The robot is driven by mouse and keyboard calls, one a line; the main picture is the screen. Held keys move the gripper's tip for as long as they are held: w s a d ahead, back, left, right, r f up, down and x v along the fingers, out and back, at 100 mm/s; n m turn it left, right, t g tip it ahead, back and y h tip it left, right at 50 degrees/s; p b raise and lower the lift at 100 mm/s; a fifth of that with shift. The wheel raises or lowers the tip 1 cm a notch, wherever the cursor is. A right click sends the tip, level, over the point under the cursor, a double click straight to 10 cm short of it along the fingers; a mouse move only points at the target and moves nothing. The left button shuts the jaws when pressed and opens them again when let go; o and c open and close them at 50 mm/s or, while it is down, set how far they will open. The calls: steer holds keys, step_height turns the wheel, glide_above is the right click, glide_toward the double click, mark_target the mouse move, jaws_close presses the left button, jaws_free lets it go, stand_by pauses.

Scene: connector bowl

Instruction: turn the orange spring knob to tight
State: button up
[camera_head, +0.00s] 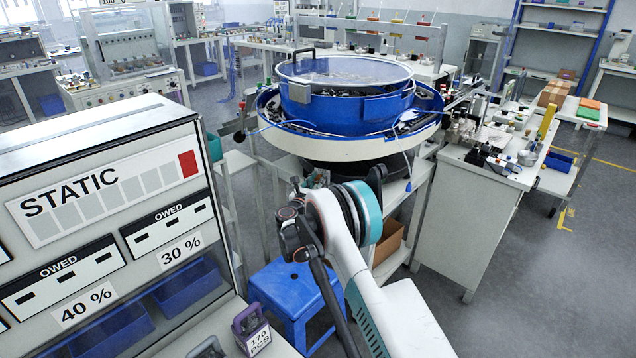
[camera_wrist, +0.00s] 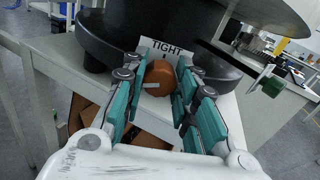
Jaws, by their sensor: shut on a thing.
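The orange spring knob (camera_wrist: 161,78) shows in the wrist view, with a pale pointer mark on its left side. A white label reading TIGHT (camera_wrist: 166,48) stands right behind and above it, with a short dark tick under the word. My gripper (camera_wrist: 160,85) has its teal-padded fingers on both sides of the knob and is shut on it. The pointer mark points left, away from the tick under TIGHT. In the head view my arm reaches under the blue bowl (camera_head: 345,108); the knob and the fingertips are hidden there.
The bowl's dark round base (camera_wrist: 110,40) rises just behind the knob. A blue stool (camera_head: 290,295) stands below my arm. A cabinet marked STATIC (camera_head: 100,190) is close on the left. A white bench (camera_head: 470,205) stands to the right, with open floor beyond.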

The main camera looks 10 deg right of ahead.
steer(key=shift+m, duration=0.3)
steer(key=m, duration=2.1)
steer(key=shift+d+f, duration=0.1)
steer(key=shift+f, duration=0.05)
steer(key=shift+m, duration=0.3)
steer(key=o, duration=1)
steer(key=shift+o, duration=0.2)
steer(key=shift+s, duration=0.1)
